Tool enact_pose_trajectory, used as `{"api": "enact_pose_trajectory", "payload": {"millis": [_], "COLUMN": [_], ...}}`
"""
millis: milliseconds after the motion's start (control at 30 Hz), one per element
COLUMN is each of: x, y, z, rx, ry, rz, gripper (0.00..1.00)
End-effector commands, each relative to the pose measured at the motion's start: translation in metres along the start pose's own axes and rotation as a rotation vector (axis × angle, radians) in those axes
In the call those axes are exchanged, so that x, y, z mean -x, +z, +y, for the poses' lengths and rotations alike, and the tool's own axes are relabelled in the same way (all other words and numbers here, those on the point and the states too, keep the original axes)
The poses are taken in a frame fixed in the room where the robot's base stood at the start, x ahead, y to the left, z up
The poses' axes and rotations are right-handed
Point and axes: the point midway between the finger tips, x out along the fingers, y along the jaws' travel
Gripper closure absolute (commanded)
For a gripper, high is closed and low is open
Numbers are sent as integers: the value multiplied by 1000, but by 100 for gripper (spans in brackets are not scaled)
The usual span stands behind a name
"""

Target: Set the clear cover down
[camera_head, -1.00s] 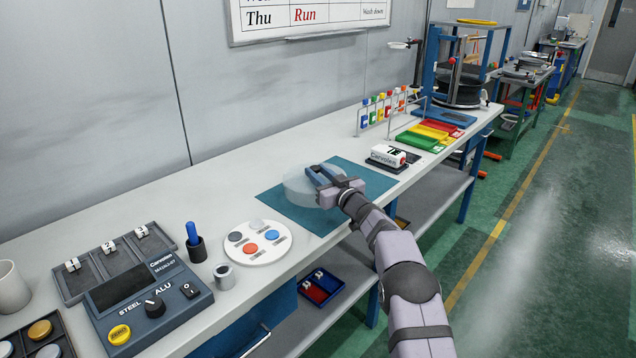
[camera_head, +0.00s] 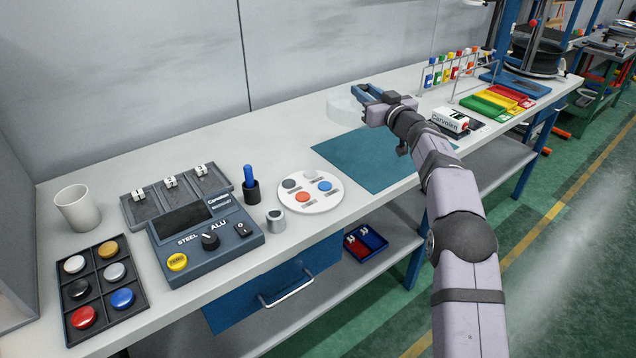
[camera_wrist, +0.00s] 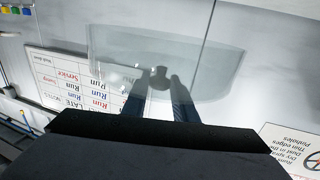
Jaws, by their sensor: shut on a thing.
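The clear cover (camera_head: 343,107) is a see-through, low round shape at the back of the bench, behind the teal mat (camera_head: 352,160). My gripper (camera_head: 366,93) is shut on it from the right side. Whether its bottom touches the bench I cannot tell. In the wrist view the cover (camera_wrist: 195,62) spreads beyond my two fingers (camera_wrist: 160,92), which close around a dark knob (camera_wrist: 160,76). The white round plate with coloured discs (camera_head: 326,202) stands uncovered left of the mat.
The teal mat is bare. A control box (camera_head: 208,238), a cup (camera_head: 77,209) and a disc tray (camera_head: 101,285) fill the left of the bench. A white labelled block (camera_head: 451,121), coloured trays (camera_head: 490,104) and a tag rack (camera_head: 450,72) stand to the right.

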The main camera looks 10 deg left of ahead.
Motion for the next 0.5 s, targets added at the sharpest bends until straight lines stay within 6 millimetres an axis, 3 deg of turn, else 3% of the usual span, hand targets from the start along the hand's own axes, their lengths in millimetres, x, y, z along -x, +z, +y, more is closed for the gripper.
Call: {"api": "enact_pose_trajectory", "payload": {"millis": [33,200,367,500], "x": [0,3,13,24], "y": [-18,-61,-75,-69], "z": [-9,-46,-84,-111], "rx": [5,2,-2,-3], "ry": [-11,-51,-89,-123], "rz": [7,5,1,-2], "gripper": [100,100,100,100]}}
